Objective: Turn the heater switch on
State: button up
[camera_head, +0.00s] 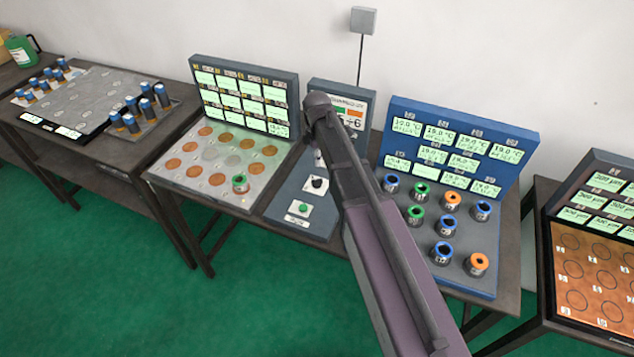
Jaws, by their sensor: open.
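I cannot make out a labelled heater switch. The narrow grey-blue control panel (285,212) in the middle carries a black knob (317,183) on a white plate and a green button (303,208) on another. A small pale part above the knob is partly hidden by my arm. The upright display (352,103) behind has a green and an orange field and shows "÷6", partly covered. My arm runs from the bottom right up to a rounded joint in front of this display. My gripper does not show.
More stations stand at both sides. The green floor (150,300) in front is clear.

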aim_at(317, 179)
jog(key=shift+f+b, duration=4.65)
jog(key=shift+f, duration=0.35)
grip_shut()
